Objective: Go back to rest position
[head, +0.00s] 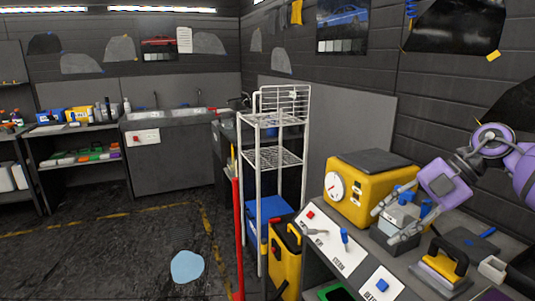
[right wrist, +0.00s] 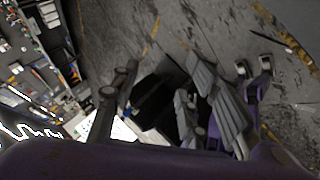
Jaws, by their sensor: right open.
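My right arm comes in from the right edge of the head view, purple and grey. My right gripper (head: 384,222) is above the work counter at the right, its fingers pointing down and left. It is open. In the head view its fingers overlap a grey item with blue parts (head: 410,213); I cannot tell whether they touch it. In the right wrist view the open fingers of my right gripper (right wrist: 160,85) show against dark floor, with no object clearly held between them. My left gripper is not visible in the head view.
The counter bears a yellow machine with a dial (head: 355,190), a yellow-handled tool (head: 446,262) and labelled white plates (head: 381,284). A white wire rack (head: 275,158) and a red pole (head: 238,240) stand left of it. A light blue patch (head: 187,267) lies on open floor.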

